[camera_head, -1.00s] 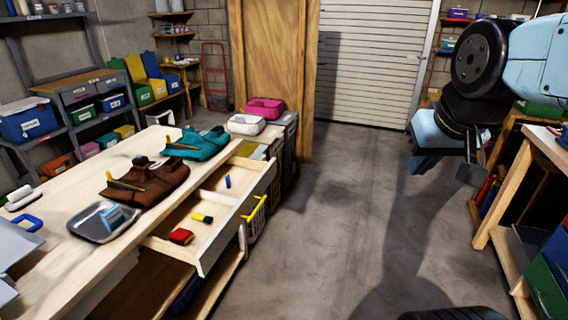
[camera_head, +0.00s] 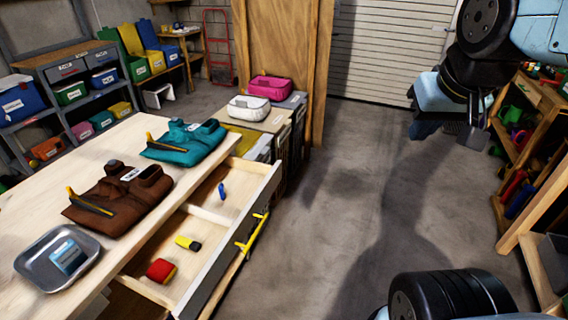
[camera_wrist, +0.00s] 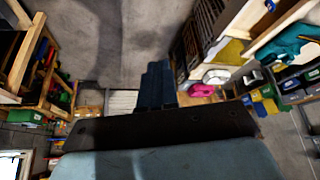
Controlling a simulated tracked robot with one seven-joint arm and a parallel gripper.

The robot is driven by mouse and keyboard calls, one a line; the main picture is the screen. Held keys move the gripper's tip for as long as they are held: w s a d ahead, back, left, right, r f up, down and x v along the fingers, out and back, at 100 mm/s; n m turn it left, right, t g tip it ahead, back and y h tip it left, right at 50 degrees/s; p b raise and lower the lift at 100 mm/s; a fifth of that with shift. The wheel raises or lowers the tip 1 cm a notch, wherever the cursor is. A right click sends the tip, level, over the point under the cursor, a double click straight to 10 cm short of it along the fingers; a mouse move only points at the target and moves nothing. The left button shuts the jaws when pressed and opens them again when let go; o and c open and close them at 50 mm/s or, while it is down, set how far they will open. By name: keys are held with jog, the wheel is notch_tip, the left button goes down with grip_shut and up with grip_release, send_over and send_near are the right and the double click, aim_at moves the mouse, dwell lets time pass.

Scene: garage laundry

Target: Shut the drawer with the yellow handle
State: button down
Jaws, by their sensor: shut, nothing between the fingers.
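The drawer (camera_head: 232,240) with the yellow handle (camera_head: 252,233) stands pulled out from the wooden workbench (camera_head: 110,145) in the head view. Inside it lie a blue item (camera_head: 221,191), a yellow and black item (camera_head: 188,243) and a red item (camera_head: 161,270). My gripper (camera_head: 450,132) is up at the right, well away from the drawer and touching nothing. In the wrist view my gripper (camera_wrist: 157,85) shows its fingers together and empty, over the grey floor.
A wooden shelf (camera_head: 520,240) stands at the right. The concrete floor (camera_head: 350,210) between bench and shelf is clear.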

jog(key=shift+w, duration=0.15)
jog(key=w+a+f, duration=0.3)
jog(key=w+f, duration=0.3)
jog(key=w, duration=0.2)
jog(key=w+a+f, duration=0.4)
jog(key=w+f, duration=0.2)
jog(key=w, duration=0.2)
jog(key=m+y, duration=0.3)
jog(key=y, duration=0.1)
send_near(278, 181)
jog(key=s+d+r, duration=0.4)
jog(key=s+d, duration=0.1)
jog(key=shift+t, duration=0.4)
jog(key=shift+w+a+f, duration=1.1)
jog(key=shift+w+f, duration=0.05)
jog(key=shift+f, duration=0.2)
jog(key=shift+w+a+f, duration=1.1)
jog(key=shift+w+f, duration=0.1)
jog(key=shift+f, duration=0.15)
jog(key=shift+w+a+f, duration=1.1)
jog(key=shift+w+f, duration=0.05)
jog(key=shift+f, duration=0.2)
